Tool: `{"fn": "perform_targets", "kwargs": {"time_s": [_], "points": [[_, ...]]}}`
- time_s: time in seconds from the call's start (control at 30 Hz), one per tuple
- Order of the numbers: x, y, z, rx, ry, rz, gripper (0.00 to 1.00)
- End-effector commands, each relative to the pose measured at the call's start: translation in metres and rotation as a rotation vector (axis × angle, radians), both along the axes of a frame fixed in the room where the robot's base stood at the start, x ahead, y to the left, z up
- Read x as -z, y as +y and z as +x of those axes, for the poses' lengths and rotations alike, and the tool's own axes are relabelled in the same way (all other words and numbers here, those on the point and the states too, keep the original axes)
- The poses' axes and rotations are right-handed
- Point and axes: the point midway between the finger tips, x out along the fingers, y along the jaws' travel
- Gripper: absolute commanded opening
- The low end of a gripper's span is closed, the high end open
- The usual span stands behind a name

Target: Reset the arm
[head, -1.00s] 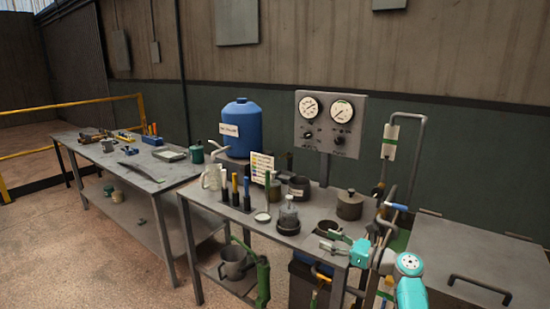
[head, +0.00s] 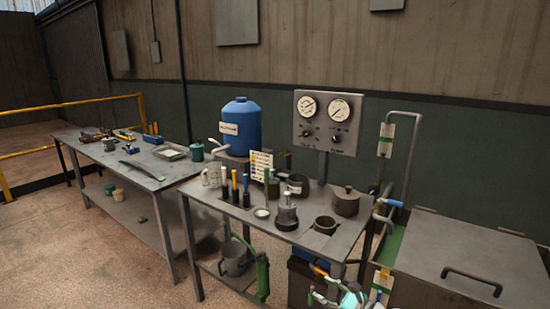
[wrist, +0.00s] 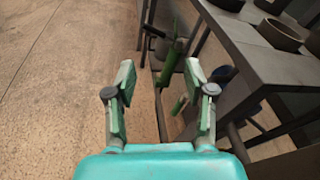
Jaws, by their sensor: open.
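My gripper (wrist: 160,80) is open and empty in the wrist view, its two green-and-grey fingers spread apart. In the head view only a part of my gripper and teal arm shows at the bottom edge, low in front of the bench's right end. Nothing is between the fingers.
A blue tank (head: 241,127) stands behind. A grey lidded box (head: 475,262) stands at right, with pipes (head: 408,160) beside it. Open floor (head: 90,265) lies at left.

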Motion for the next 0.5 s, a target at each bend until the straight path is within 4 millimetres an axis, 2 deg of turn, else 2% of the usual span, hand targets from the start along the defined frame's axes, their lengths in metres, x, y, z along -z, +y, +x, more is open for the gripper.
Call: {"fn": "perform_targets", "kwargs": {"time_s": [0.03, 0.2, 0.4, 0.5], "points": [[0.023, 0.003, -0.016, 0.017, -0.007, -0.046, 0.54], [0.083, 0.005, -0.065, 0.076, -0.062, -0.236, 0.54], [0.138, 0.005, -0.13, 0.119, -0.127, -0.477, 0.54], [0.159, 0.003, -0.166, 0.131, -0.161, -0.604, 0.54]]}}
